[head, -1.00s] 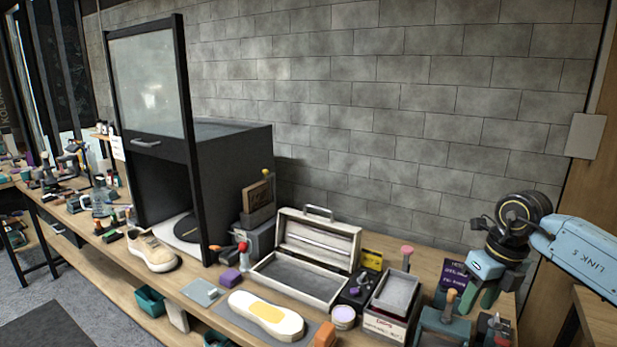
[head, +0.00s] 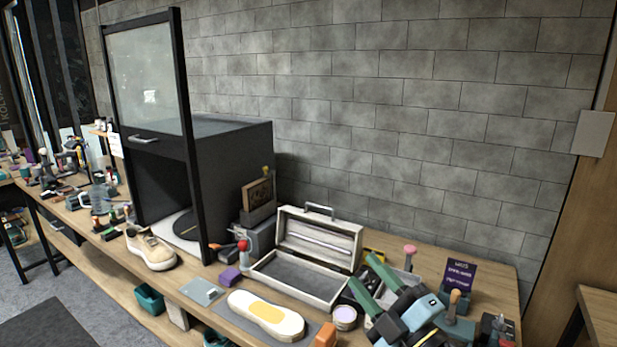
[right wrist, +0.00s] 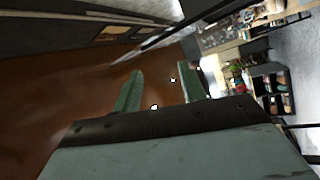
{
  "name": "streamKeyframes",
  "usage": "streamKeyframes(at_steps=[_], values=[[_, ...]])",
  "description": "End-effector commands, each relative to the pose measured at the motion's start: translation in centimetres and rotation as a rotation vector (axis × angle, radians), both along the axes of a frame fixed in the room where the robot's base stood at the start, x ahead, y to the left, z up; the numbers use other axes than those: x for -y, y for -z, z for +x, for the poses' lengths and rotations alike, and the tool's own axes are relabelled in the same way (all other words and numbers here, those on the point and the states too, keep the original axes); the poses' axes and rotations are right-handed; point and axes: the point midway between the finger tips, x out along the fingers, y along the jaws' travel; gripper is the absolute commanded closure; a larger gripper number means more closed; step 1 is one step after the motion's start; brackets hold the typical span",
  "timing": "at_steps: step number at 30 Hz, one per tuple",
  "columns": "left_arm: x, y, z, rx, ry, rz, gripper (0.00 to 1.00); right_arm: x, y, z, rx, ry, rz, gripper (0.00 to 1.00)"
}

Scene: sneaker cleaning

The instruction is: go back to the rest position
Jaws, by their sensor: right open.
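My right gripper (head: 368,278) is low at the right of the bench in the head view, its two green fingers apart and pointing up and left. Nothing is between them. It covers part of the grey-lined box behind it. In the right wrist view the green fingers (right wrist: 160,90) are also apart and empty, with a brown surface and distant shelves beyond. My left gripper is not in view. A beige sneaker (head: 152,252) stands on the bench in front of the dark cabinet.
An open white case (head: 310,285) stands mid-bench, just left of my right gripper. A white sole-shaped piece (head: 265,314) lies on a mat in front. A round tin (head: 344,317) and a purple sign (head: 458,277) are close by. The wall area above the bench is clear.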

Motion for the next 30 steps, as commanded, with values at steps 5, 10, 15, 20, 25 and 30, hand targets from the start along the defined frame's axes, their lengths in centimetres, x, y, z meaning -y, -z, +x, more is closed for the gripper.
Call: streamKeyframes(at_steps=[5,10,15,20,25,30], values=[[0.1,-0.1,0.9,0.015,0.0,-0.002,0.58,6.2,6.0,-1.6,-0.388,0.305,0.303,0.58],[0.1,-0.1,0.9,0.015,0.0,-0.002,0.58,10.6,14.3,-6.9,-0.814,0.563,0.492,0.58],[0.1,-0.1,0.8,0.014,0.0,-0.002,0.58,12.2,20.3,-14.1,-1.181,0.733,0.58,0.58],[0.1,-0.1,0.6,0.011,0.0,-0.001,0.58,12.4,23.4,-20.2,-1.439,0.827,0.609,0.58],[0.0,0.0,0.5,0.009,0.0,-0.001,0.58,12.1,25.0,-26.1,-1.673,0.895,0.614,0.58],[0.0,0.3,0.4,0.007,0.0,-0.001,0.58,11.9,28.4,-27.1,-1.753,0.916,0.602,0.58]])
